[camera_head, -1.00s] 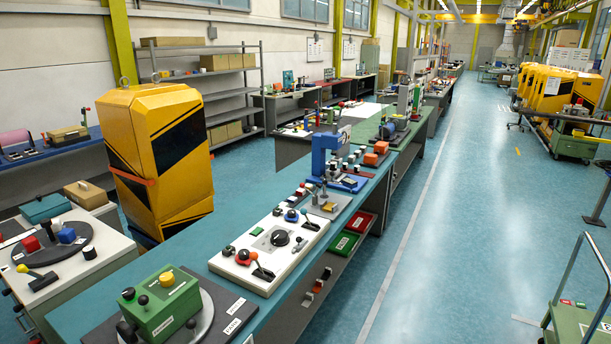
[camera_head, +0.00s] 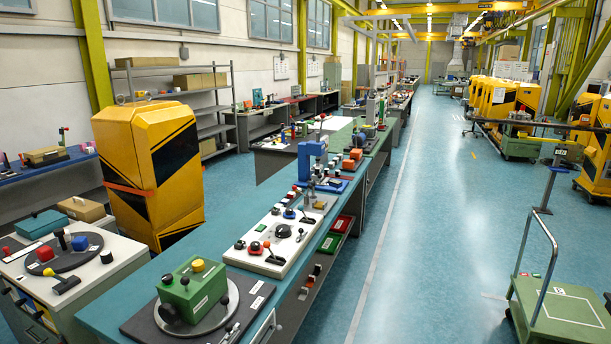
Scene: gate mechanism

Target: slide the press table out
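A blue press (camera_head: 312,158) stands on the long teal-topped bench (camera_head: 150,284), at the bench's far half. Its blue base (camera_head: 330,186) lies at its foot. A small grey plate (camera_head: 319,204) with a post and knobs sits at the near side of the press; I cannot tell from here whether it is the press table or how far out it is. My gripper is not in view.
A white control panel (camera_head: 288,254) and a green box (camera_head: 187,298) on a round plate lie nearer on the bench. A yellow cabinet (camera_head: 150,175) stands behind the bench. The blue aisle floor (camera_head: 420,220) is clear; a green trolley (camera_head: 565,310) stands at right.

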